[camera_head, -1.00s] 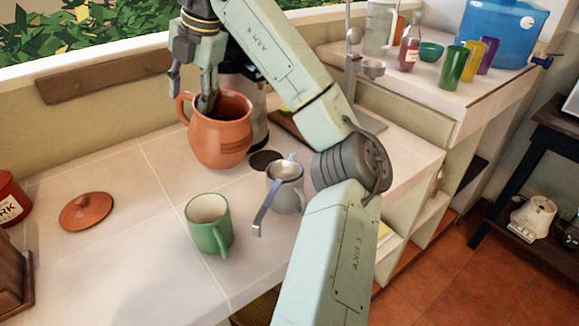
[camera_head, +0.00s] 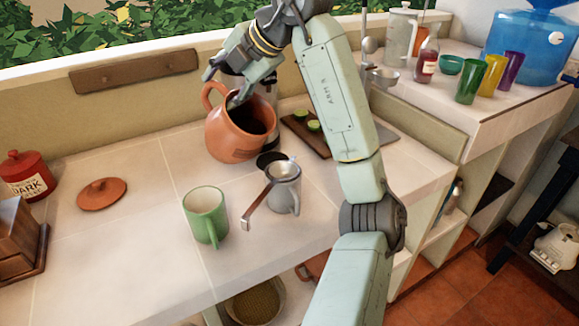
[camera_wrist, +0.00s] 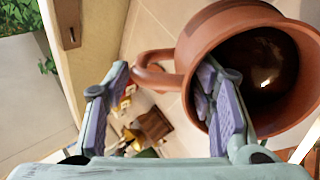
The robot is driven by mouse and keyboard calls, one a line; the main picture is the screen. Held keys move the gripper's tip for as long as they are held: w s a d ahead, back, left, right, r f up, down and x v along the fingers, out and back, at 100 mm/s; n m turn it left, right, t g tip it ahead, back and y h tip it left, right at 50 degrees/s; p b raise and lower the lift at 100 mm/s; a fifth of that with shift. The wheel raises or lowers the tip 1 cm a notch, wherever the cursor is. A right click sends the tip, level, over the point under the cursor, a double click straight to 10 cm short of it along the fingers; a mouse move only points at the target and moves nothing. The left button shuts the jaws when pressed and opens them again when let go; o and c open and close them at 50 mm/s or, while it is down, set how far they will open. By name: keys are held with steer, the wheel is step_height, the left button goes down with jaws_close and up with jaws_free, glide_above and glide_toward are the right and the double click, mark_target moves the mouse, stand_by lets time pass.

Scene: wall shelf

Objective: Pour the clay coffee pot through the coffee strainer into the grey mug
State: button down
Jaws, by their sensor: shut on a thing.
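The clay coffee pot (camera_head: 228,142) is orange-brown and tilted, its mouth leaning to the right. My gripper (camera_head: 221,89) is shut on it at the handle side, with one finger inside the mouth and the other outside. In the wrist view, the pot (camera_wrist: 195,42) holds dark, shiny liquid, and the handle shows between my gripper's fingers (camera_wrist: 163,78). The coffee strainer (camera_head: 258,198) rests on the grey mug (camera_head: 287,197), its long handle pointing lower left. They stand just in front and right of the pot. Whether the pot's base touches the counter is unclear.
A green mug (camera_head: 205,217) stands left of the grey mug. The pot's clay lid (camera_head: 102,193) and a red canister (camera_head: 24,175) are farther left. A board (camera_head: 308,138) with green fruit lies behind the grey mug. Open counter lies front left.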

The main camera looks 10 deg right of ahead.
steer(key=shift+a+r, duration=0.1)
steer(key=shift+a, duration=0.15)
steer(key=shift+s+d, duration=0.1)
steer(key=shift+d, duration=0.25)
steer(key=shift+a, duration=0.2)
steer(key=shift+d, duration=0.3)
steer(key=shift+a+y, duration=0.15)
steer(key=shift+y, duration=0.15)
steer(key=shift+s+t, duration=0.1)
steer(key=shift+t, duration=0.2)
